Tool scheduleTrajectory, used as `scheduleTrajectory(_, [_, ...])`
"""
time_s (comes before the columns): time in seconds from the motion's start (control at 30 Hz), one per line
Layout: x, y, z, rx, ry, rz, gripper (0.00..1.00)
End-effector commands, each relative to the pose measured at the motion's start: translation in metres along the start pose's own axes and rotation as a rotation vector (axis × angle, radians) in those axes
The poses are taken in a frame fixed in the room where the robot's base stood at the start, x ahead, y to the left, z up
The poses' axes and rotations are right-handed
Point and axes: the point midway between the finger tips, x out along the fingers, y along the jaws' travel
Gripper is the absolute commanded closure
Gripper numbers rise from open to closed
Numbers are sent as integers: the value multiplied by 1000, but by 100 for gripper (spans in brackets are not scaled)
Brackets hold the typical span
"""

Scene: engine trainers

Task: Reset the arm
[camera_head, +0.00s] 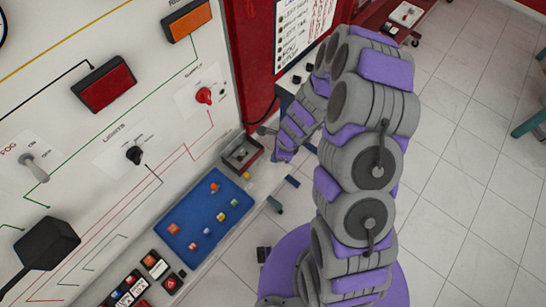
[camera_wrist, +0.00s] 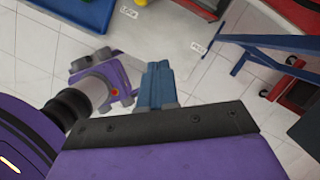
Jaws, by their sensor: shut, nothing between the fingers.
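My gripper (camera_wrist: 157,70) shows in the wrist view as two blue-grey fingers pressed together, with nothing between them. It is apart from any object there, with pale floor tiles behind it. In the head view my purple and grey arm rises on the right, bends over at the top and comes down beside the trainer panel's lower edge. The gripper's fingers are hard to make out in that view.
The white panel (camera_head: 85,195) carries a red knob (camera_head: 204,96), a black knob (camera_head: 134,155) and a grey fog lever (camera_head: 36,167). A blue tray (camera_head: 205,245) holds several small coloured pieces. A small metal box (camera_head: 241,152) sits beside it. Tiled floor (camera_head: 480,180) lies open on the right.

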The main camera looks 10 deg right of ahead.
Motion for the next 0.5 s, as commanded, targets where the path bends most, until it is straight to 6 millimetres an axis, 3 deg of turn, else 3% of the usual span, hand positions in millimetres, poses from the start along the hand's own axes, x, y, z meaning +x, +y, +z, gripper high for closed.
scheduleTrajectory(0.5, [1,0,4,-4,3,-2,100])
